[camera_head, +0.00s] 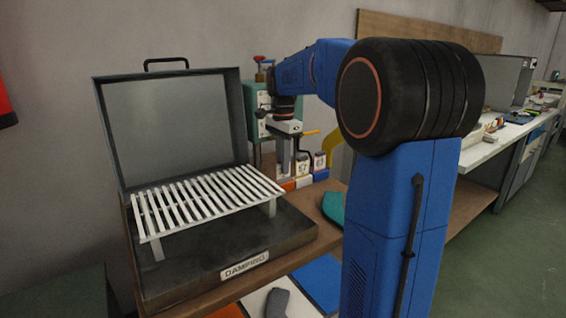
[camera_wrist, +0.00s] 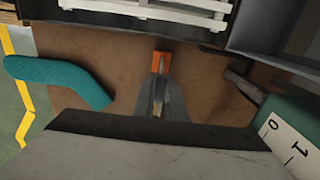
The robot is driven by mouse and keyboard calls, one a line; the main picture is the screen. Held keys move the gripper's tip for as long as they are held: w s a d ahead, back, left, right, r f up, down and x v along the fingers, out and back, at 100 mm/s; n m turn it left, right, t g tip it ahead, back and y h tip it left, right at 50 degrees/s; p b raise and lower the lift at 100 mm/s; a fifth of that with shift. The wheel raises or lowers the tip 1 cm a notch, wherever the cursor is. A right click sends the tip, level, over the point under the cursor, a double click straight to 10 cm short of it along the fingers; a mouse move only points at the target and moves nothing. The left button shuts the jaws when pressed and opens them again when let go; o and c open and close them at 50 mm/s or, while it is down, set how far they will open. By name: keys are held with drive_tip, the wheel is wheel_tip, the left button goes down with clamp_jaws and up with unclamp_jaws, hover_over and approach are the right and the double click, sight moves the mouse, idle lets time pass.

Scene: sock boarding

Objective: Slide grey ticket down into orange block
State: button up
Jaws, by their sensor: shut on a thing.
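The orange block (camera_wrist: 161,59) is small and lies just beyond the fingertips in the wrist view. In the head view an orange patch (camera_head: 289,186) shows low beside the fingers. I cannot tell whether the ticket touches the block.
A dark open box labelled DAMPING (camera_head: 225,272) with a white slatted rack (camera_head: 205,203) stands left of my gripper. A teal sock (camera_wrist: 58,78) lies on the brown bench, left in the wrist view. A green machine (camera_head: 257,100) stands behind, with white-labelled blocks (camera_head: 320,162) to the right.

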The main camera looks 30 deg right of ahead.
drive_tip(key=shift+f, duration=0.5)
drive_tip(key=o, duration=0.8)
wheel_tip(320, 180, up, 17)
drive_tip(key=shift+r, duration=0.2)
idle(0.5)
